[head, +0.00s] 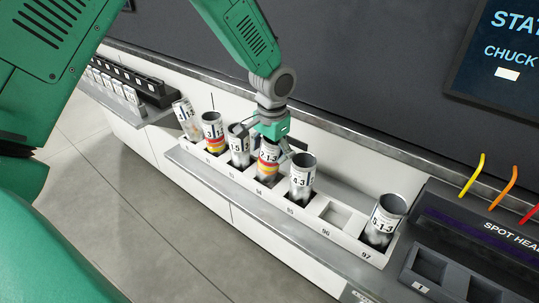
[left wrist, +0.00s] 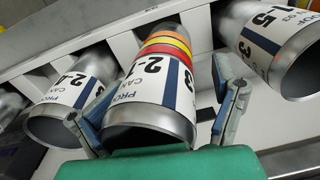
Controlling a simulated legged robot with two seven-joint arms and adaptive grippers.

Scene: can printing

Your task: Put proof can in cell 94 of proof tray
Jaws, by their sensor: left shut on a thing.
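My left gripper (head: 267,140) is above the tray, shut on the can's upper part with one finger on each side. In the left wrist view the can (left wrist: 158,75) lies between the fingers of my left gripper (left wrist: 158,110), its open rim facing the camera. My right gripper is not in view.
Neighbouring cans stand close on both sides, at cell 93 (head: 239,146) and cell 95 (head: 302,177). Cell 96 (head: 337,215) is empty; another can (head: 384,220) stands at cell 97. Coloured hooks (head: 510,187) rise at right.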

